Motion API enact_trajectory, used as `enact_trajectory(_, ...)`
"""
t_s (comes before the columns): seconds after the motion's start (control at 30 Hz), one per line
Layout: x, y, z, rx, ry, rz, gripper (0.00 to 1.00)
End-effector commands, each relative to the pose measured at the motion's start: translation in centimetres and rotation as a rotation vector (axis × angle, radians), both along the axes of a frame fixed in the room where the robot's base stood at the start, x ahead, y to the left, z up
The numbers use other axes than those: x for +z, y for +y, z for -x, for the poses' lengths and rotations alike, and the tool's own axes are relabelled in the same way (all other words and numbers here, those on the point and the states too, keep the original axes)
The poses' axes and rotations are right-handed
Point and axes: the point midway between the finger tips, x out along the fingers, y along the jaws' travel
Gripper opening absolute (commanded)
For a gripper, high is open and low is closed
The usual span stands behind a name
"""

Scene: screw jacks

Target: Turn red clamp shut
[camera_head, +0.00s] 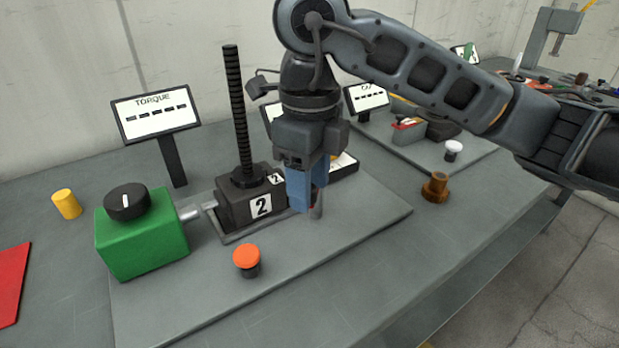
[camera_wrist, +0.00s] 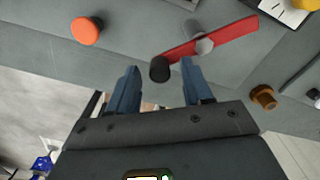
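The red clamp lever (camera_wrist: 232,33) shows in the wrist view as a flat red bar on a grey post (camera_wrist: 204,46). A black knob (camera_wrist: 160,68) sits at its near end. My gripper (camera_wrist: 160,65) is open, and the knob appears between its two blue fingertips; I cannot tell whether either finger touches it. In the head view my gripper (camera_head: 304,193) points down beside the black jack block marked 2 (camera_head: 247,207) and hides most of the clamp. A bit of the grey post (camera_head: 317,208) shows behind the fingers.
An orange button (camera_head: 247,259) stands in front of the jack. A green box with a black dial (camera_head: 143,240) is at left, below the TORQUE screen (camera_head: 155,112). A brown knob (camera_head: 435,187) stands at right.

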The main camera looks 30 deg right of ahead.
Motion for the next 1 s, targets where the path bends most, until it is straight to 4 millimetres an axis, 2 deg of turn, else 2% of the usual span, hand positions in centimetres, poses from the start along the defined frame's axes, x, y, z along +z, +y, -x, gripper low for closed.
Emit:
enact_trajectory(0.07,0.01,0.0,-0.01,0.0,0.0,0.0,0.42)
enact_trajectory(0.5,0.04,0.01,0.0,0.0,0.0,0.0,0.0)
enact_trajectory(0.77,-0.07,-0.06,0.02,0.011,-0.001,0.0,0.0)
enact_trajectory(1.0,-0.47,-0.46,0.31,0.1,-0.003,0.002,0.0)
